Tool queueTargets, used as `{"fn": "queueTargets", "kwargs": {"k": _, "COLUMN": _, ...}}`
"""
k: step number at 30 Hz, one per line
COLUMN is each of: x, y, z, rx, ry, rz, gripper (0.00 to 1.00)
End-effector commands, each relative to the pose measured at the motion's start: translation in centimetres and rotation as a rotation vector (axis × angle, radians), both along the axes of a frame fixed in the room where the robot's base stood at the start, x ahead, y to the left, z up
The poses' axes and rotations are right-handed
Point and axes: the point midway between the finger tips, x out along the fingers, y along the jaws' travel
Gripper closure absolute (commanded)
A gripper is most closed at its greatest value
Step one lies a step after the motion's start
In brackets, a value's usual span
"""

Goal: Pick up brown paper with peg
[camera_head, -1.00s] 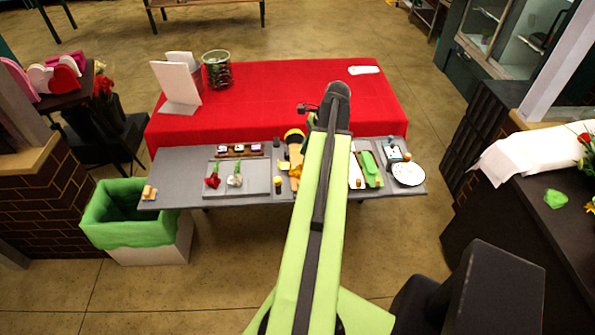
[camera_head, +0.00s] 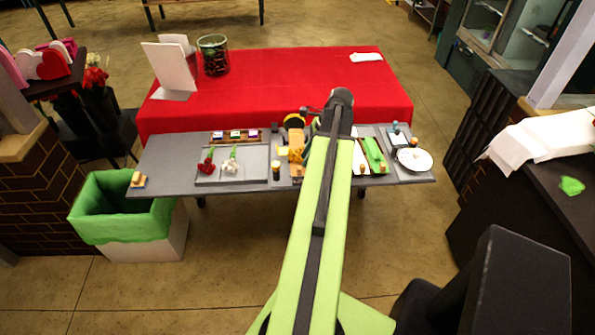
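My arm reaches forward over the grey bench, and its dark wrist covers part of the bench top. My gripper (camera_head: 312,116) shows only as a small dark part at the far end of the arm, and its fingers are too small to read. A pale and brown strip (camera_head: 359,160) lies just right of the arm, beside a green wrap (camera_head: 374,154). A brown, yellow-topped item (camera_head: 296,143) is left of the arm. I cannot tell which of these is the brown paper, and no peg is clearly visible.
The grey bench (camera_head: 165,166) carries a tray with a red and a white flower (camera_head: 231,166) and a white plate (camera_head: 414,160). A red-covered table (camera_head: 270,90) stands behind it. A green-lined bin (camera_head: 130,230) is at left, a dark counter (camera_head: 530,205) at right.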

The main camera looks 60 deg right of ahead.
Motion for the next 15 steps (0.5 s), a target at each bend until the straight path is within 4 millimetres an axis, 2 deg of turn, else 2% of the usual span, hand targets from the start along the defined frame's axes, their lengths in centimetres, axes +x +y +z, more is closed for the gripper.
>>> {"fn": "queueTargets", "kwargs": {"k": 5, "x": 0.2, "y": 0.1, "z": -0.4, "rx": 0.0, "ry": 0.0, "rz": 0.001, "gripper": 0.73}}
{"fn": "queueTargets", "kwargs": {"k": 15, "x": 2.0, "y": 1.2, "z": -5.2, "rx": -0.001, "ry": -0.001, "rz": 0.001, "gripper": 0.73}}
